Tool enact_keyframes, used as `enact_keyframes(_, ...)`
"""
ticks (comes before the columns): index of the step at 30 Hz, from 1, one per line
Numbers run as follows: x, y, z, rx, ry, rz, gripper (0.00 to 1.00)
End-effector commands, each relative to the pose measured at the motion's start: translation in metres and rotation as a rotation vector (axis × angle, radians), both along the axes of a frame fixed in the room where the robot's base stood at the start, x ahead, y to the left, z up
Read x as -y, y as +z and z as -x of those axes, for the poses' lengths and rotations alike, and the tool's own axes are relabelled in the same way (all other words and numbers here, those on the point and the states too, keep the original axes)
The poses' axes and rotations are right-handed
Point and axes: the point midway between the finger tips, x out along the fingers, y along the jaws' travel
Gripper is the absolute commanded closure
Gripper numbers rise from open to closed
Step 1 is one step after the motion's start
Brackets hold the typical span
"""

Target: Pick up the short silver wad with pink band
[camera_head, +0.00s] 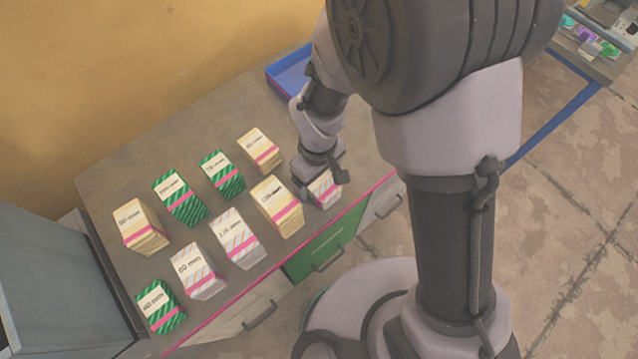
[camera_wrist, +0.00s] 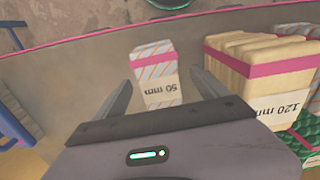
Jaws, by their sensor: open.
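A short silver wad with orange stripes and a pink band (camera_wrist: 157,88) stands between my gripper's fingers in the wrist view, its label reading 50 mm. In the head view this wad (camera_head: 326,192) is partly hidden beneath my gripper (camera_head: 321,182), near the table's front right edge. My gripper (camera_wrist: 163,76) is open, with one finger on each side of the wad. I cannot tell whether either finger touches it. Two more silver striped wads with pink bands stand farther left: one in the front row (camera_head: 235,238) and another beside it (camera_head: 201,271).
A cream wad (camera_wrist: 262,62) marked 120 mm stands just right of the right finger in the wrist view. Several cream and green wads fill the grey table (camera_head: 130,180). A blue tray (camera_head: 283,76) sits at the table's back right. Drawers (camera_head: 318,250) line the front.

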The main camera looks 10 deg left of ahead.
Motion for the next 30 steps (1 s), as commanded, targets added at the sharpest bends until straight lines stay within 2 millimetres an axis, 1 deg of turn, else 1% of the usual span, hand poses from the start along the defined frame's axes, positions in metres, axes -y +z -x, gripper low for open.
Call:
enact_keyframes(1,0.001,-0.018,-0.001,-0.002,-0.001,0.001,0.16)
enact_keyframes(3,0.001,-0.028,0.000,-0.002,0.000,0.001,0.16)
enact_keyframes(9,0.000,-0.026,-0.001,0.000,0.000,0.000,0.16)
enact_keyframes(11,0.000,-0.026,-0.001,0.000,0.000,0.000,0.28)
enact_keyframes(15,0.000,-0.026,-0.001,0.000,0.000,0.000,0.56)
enact_keyframes(17,0.000,-0.026,-0.001,0.000,0.000,0.000,0.67)
enact_keyframes(18,0.000,-0.026,-0.001,0.000,0.000,0.000,0.75)
enact_keyframes(19,0.000,-0.026,-0.001,0.000,0.000,0.000,0.81)
enact_keyframes(20,0.000,-0.026,-0.001,0.001,0.000,-0.001,0.84)
enact_keyframes(26,0.000,-0.024,-0.001,0.001,0.000,-0.001,0.84)
enact_keyframes(28,0.000,-0.012,-0.001,0.003,0.000,-0.002,0.84)
enact_keyframes(30,0.000,0.007,-0.001,0.003,0.000,-0.002,0.84)
